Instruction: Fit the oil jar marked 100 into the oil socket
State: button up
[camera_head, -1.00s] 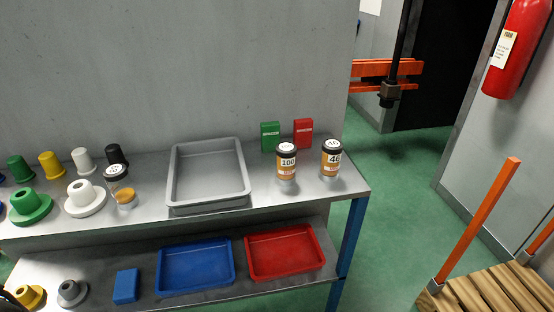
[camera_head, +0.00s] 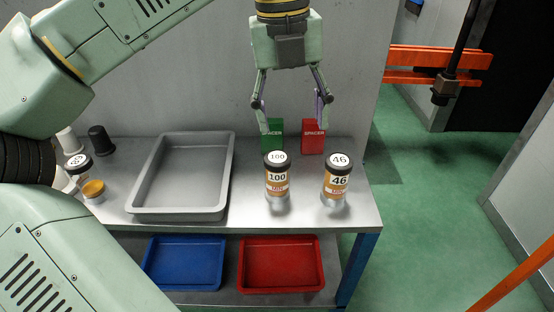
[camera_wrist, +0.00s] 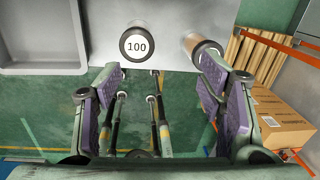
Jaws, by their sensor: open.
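The oil jar marked 100 (camera_head: 277,183) stands upright on the metal bench, with a black lid and an amber body. In the wrist view its round lid (camera_wrist: 137,45) lies beyond the fingertips, not between them. A similar jar marked 46 (camera_head: 337,183) stands just to its right; it shows in the wrist view (camera_wrist: 203,44) too. My gripper (camera_head: 292,126) is open and empty, pointing down above the bench; its purple-padded fingers (camera_wrist: 157,88) are wide apart. I cannot make out an oil socket in these views.
A grey tray (camera_head: 226,165) lies left of the jars. Green (camera_head: 272,134) and red (camera_head: 313,135) spacer boxes stand behind them. Another jar (camera_head: 78,166) is at the left, partly beside my arm. Blue (camera_head: 150,275) and red (camera_head: 243,275) trays sit on the lower shelf.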

aim_at(277, 157)
jog(key=shift+w+a+f+n+y, duration=0.15)
jog(key=shift+a+f+n+y, duration=0.15)
jog(key=shift+a, duration=0.3)
jog(key=shift+w+a+f+n+y, duration=0.1)
jog(key=shift+a+f+n+y, duration=0.2)
jog(key=shift+a, duration=0.3)
notch_tip(277, 157, down, 4)
jog(key=shift+s+r, duration=0.1)
jog(key=shift+r, duration=0.1)
jog(key=shift+d+f+p, duration=0.1)
jog(key=shift+f+p, duration=0.75)
jog(key=shift+f, duration=2.2)
jog(key=shift+c, duration=0.5)
jog(key=c, duration=1.2)
